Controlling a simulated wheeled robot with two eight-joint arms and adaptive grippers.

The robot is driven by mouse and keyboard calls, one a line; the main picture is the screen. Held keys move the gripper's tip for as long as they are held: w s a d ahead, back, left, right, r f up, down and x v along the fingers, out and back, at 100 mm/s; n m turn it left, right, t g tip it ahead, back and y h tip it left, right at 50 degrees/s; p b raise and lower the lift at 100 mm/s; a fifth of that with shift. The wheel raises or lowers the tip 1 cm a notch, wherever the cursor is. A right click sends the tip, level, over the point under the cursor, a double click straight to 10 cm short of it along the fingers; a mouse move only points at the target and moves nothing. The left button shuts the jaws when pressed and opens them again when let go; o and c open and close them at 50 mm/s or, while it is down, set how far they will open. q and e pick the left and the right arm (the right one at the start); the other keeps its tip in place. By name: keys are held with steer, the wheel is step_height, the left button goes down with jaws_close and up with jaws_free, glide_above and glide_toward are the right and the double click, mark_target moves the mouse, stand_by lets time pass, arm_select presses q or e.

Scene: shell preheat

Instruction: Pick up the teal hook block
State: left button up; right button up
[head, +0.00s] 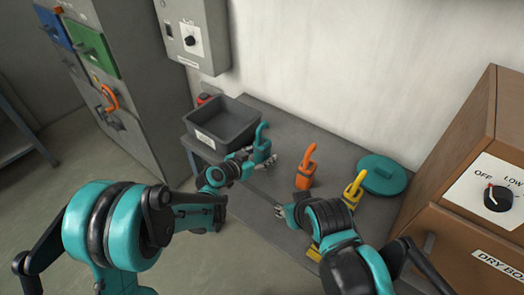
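The teal hook block (262,142) stands upright on the grey table, to the right of the dark bin, with its hook pointing up. My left gripper (258,161) is right at the block's lower part, its fingers reaching in from the left. The fingers overlap the block's base, and I cannot tell whether they are closed on it. My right gripper (279,211) is over the front edge of the table, apart from the blocks, and looks empty. Its fingers are small and partly hidden by its own wrist.
An orange hook block (305,170) and a yellow hook block (353,191) stand to the right on the table (290,140). The dark bin (222,121) is at left, a brown dry box (470,170) at right.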

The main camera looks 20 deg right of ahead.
arm_select(q)
steer(key=c, duration=1)
jaws_close()
steer(key=shift+r, duration=0.15)
